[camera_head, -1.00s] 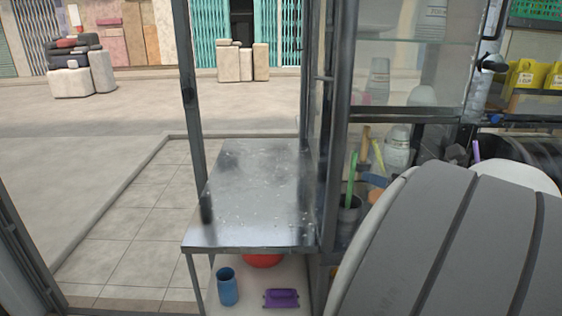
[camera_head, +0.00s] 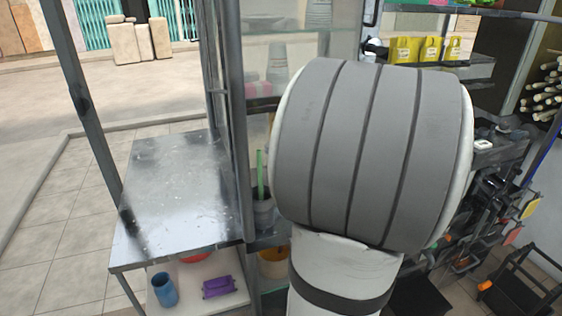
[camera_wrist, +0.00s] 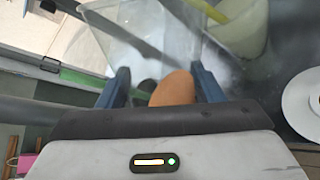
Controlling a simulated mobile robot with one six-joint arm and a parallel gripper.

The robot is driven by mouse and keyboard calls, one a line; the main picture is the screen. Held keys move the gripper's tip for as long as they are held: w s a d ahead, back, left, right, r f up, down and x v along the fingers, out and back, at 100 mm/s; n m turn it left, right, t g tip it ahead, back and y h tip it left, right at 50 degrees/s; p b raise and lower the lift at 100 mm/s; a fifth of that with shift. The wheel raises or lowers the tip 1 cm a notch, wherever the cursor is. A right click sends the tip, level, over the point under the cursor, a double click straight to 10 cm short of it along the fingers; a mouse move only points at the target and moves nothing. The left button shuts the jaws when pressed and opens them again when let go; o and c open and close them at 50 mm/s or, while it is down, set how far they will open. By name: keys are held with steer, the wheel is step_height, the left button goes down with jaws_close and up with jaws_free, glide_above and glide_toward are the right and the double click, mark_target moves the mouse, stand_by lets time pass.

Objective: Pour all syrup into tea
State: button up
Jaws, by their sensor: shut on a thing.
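In the wrist view, the two blue fingers of my gripper (camera_wrist: 163,82) stand apart with a clear, open container (camera_wrist: 150,35) between and beyond them. The container looks tilted, and its lower part lies between the fingers. A smooth orange-brown rounded thing (camera_wrist: 174,88) shows between the fingers, close to the palm; I cannot tell what it is. A glass of pale liquid with a yellow straw (camera_wrist: 240,22) stands at the upper right, beyond the right finger. I cannot tell which liquid is tea or syrup. In the head view my own arm hides the gripper.
A white round dish (camera_wrist: 302,100) lies at the right of the wrist view. In the head view, a bare metal table (camera_head: 175,195) stands left of a glass-walled cabinet frame (camera_head: 232,120). A blue cup (camera_head: 164,289) and a purple thing (camera_head: 219,287) are on the shelf below.

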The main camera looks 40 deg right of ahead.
steer(key=shift+w+d+r+m+g+y+p, duration=0.1)
steer(key=shift+r+m+g+y+p, duration=0.3)
steer(key=shift+p, duration=0.85)
steer(key=shift+w+d+r+m+g+p, duration=0.15)
steer(key=shift+r+p, duration=0.45)
steer(key=shift+p, duration=0.65)
steer(key=shift+f, duration=0.25)
steer(key=shift+r, duration=0.1)
steer(key=shift+d+r+m+g+y+p, duration=0.1)
steer(key=shift+r+m+g+y+p, duration=0.9)
steer(key=shift+p, duration=5.15)
steer(key=shift+r+h, duration=0.3)
steer(key=shift+h, duration=0.1)
steer(key=shift+r+y+p, duration=0.3)
steer(key=shift+r+p, duration=0.35)
steer(key=shift+p, duration=0.3)
steer(key=shift+r+m+g, duration=0.25)
steer(key=shift+r+g, duration=0.2)
steer(key=shift+r, duration=0.15)
steer(key=shift+r, duration=0.1)
